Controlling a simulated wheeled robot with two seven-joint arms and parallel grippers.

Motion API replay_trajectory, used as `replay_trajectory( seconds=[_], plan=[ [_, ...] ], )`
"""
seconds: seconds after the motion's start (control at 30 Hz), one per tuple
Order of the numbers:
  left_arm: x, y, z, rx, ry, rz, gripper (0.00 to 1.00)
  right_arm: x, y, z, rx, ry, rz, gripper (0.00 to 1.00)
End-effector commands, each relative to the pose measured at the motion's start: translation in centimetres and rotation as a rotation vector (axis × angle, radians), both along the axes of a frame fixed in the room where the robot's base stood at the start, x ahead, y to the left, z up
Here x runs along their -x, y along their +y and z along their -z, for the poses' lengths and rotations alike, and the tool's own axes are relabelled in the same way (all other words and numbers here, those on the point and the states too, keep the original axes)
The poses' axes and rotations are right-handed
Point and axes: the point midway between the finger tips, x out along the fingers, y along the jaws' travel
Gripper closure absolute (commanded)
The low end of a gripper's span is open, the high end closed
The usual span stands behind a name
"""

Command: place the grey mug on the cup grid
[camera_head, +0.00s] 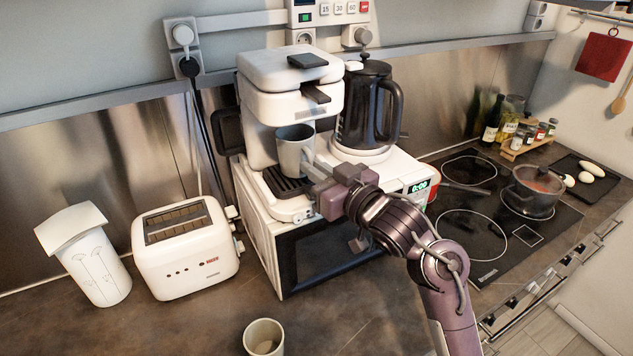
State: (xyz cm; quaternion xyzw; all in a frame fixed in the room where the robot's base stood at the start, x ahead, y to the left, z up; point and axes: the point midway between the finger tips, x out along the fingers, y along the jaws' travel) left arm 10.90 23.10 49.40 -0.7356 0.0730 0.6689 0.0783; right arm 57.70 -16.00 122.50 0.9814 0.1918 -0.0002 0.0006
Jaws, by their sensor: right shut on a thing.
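The grey mug (291,150) is upright in front of the white coffee machine (290,82), above the dark cup grid (284,183). My right gripper (312,164) is shut on the mug at its right side, where the handle is. The mug's base is close over the grid, and I cannot tell whether it touches. The mug hides the back part of the grid. My left gripper is not in view.
The machine stands on a white oven (262,241), with a dark kettle (366,108) to its right. A toaster (184,250) and a white canister (92,265) stand left. Another cup (264,337) is at the front. A pot (533,191) sits on the hob.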

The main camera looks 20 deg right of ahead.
Motion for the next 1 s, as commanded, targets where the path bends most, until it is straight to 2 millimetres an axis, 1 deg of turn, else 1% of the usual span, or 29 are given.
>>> replay_trajectory(
  seconds=[0.03,0.27,0.43,0.47,0.6,0.87,0.97,1.0],
  plan=[
    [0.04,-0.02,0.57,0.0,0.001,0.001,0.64,0.02,-0.01,0.32,-0.001,-0.005,0.0,1.0],
    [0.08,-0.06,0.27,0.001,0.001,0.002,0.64,0.03,0.0,0.04,-0.001,-0.005,0.0,1.0],
    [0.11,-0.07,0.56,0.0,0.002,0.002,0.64,0.04,0.01,0.61,0.0,-0.003,-0.001,1.0],
    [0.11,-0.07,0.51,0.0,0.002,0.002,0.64,0.03,0.01,0.64,0.001,-0.001,-0.001,0.88],
    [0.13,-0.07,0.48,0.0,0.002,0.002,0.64,0.03,0.01,0.61,0.0,-0.001,-0.001,0.7],
    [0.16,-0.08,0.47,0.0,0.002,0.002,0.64,0.03,0.01,0.57,0.0,-0.001,-0.001,0.69],
    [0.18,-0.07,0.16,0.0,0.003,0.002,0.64,0.02,0.0,0.01,-0.001,-0.003,0.0,0.69],
    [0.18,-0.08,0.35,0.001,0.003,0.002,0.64,0.28,-0.14,0.17,-0.001,-0.002,0.001,0.69]
  ],
)
